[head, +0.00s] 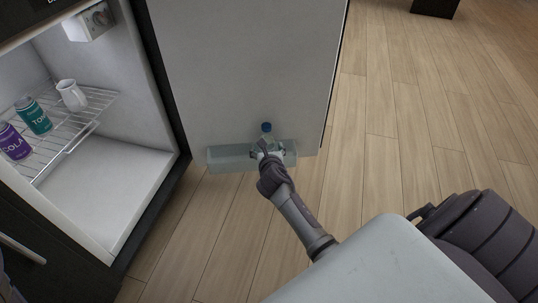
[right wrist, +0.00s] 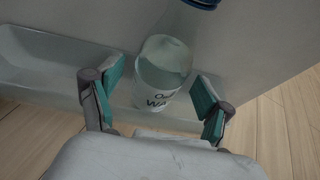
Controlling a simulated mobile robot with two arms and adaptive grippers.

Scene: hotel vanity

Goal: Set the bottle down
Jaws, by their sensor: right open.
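A clear water bottle with a blue cap (head: 267,128) stands in the clear door bin (head: 228,158) on the inside of the open fridge door. In the right wrist view the bottle (right wrist: 163,75) shows its white label and stands between the fingers, with a gap on each side. My right gripper (head: 268,153) is open around the bottle at the bin; its teal finger pads (right wrist: 158,92) are apart in the right wrist view. The bottle's base is partly hidden in the bin. My left gripper is not in view.
The open fridge (head: 110,190) is at left, with a wire shelf (head: 88,112) holding a purple can (head: 13,142), a teal can (head: 33,115) and a white mug (head: 72,95). The fridge door (head: 240,70) stands behind the bin. Wood floor (head: 390,150) is clear at right.

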